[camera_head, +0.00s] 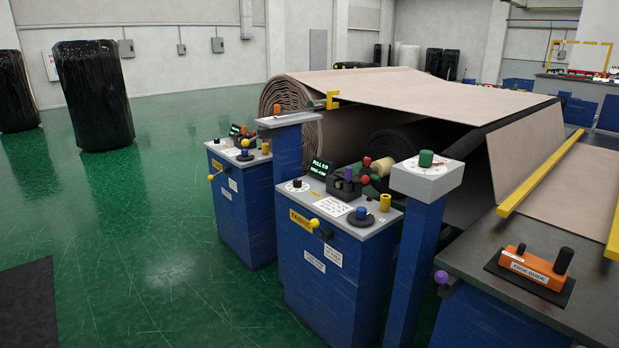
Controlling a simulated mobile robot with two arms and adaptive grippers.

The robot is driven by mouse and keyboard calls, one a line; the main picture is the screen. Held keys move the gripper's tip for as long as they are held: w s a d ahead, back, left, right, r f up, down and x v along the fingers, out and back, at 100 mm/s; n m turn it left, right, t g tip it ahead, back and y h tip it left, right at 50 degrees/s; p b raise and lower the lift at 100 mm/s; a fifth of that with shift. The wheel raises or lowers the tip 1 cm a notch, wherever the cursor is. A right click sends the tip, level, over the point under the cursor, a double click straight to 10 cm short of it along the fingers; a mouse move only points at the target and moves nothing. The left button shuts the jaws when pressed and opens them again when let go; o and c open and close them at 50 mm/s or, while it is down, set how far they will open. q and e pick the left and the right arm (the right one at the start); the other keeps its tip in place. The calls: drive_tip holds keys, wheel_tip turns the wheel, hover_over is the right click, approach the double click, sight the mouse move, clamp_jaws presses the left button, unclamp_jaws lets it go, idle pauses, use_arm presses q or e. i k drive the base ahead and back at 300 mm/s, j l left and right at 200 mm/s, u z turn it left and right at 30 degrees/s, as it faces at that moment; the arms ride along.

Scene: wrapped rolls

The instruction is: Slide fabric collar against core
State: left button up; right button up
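Neither of my grippers is in view. A blue cabinet with a yellow label that appears to read FABRIC (301,222) stands in the front middle. A yellow-knobbed lever (315,224) is on its front. Its top carries a black block with purple and red knobs (345,184), a blue knob on a black disc (361,213) and a small yellow cylinder (385,203). Behind it, a pale yellow cylinder (382,167) shows near the end of a dark roll (400,140); it may be the core. I cannot tell which part is the fabric collar.
A large beige roll (290,98) feeds a sheet (410,88) rightward. A second blue cabinet (240,205) stands left, and a post with a green knob (426,170) stands right. An orange edge guide (535,266) sits on the dark table.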

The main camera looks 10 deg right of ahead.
sight(368, 170)
drive_tip(key=i+l+z, duration=0.35)
drive_tip(key=i+l, duration=0.35)
drive_tip(key=i+u, duration=0.15)
drive_tip(key=i, duration=0.2)
